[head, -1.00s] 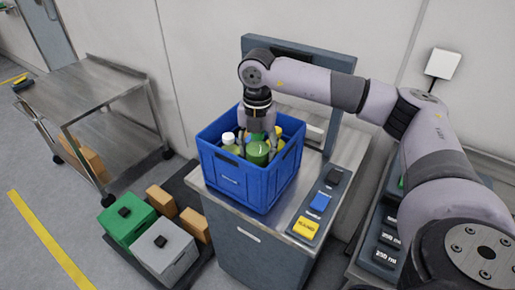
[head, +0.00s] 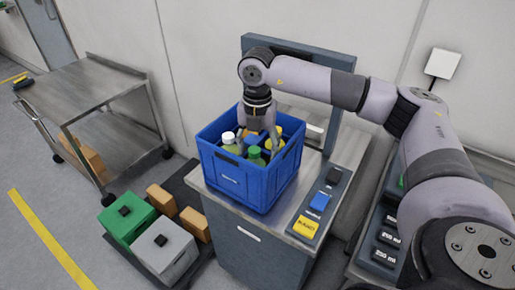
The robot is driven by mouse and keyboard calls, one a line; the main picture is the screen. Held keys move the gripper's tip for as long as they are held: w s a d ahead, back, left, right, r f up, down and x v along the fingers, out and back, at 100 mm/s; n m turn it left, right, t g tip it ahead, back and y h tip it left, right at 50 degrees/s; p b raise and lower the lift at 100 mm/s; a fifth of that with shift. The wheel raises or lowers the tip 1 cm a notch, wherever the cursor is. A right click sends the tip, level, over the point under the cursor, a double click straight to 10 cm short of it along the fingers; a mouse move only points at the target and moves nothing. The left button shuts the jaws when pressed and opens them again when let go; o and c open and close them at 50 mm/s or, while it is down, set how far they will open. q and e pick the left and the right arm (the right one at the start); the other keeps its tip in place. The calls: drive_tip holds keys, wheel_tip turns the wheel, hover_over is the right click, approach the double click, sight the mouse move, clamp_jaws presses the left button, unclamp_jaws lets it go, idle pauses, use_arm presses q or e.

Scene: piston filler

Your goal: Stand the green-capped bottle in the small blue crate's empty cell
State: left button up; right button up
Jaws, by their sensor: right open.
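The small blue crate (head: 232,181) stands on the metal top of a grey cabinet. The green-capped bottle (head: 254,153) is down inside it near the front, with its cap below the rim; its lower part is hidden by the crate wall. My right gripper (head: 257,149) reaches down into the crate from above, its fingers open on either side of the green cap. I cannot tell whether a finger touches the bottle. A white-capped bottle (head: 228,138) stands to its left in the crate. My left gripper is not in view.
Other bottles, one yellow-capped (head: 278,131), fill cells behind, partly hidden by my gripper. A panel with black, blue and yellow blocks (head: 320,201) lies right of the crate. A steel cart (head: 85,90) stands left; green and grey boxes (head: 163,254) sit on the floor.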

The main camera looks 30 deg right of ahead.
wheel_tip(320, 180, up, 12)
drive_tip(key=b, duration=0.2)
drive_tip(key=shift+a, duration=0.1)
idle(0.4)
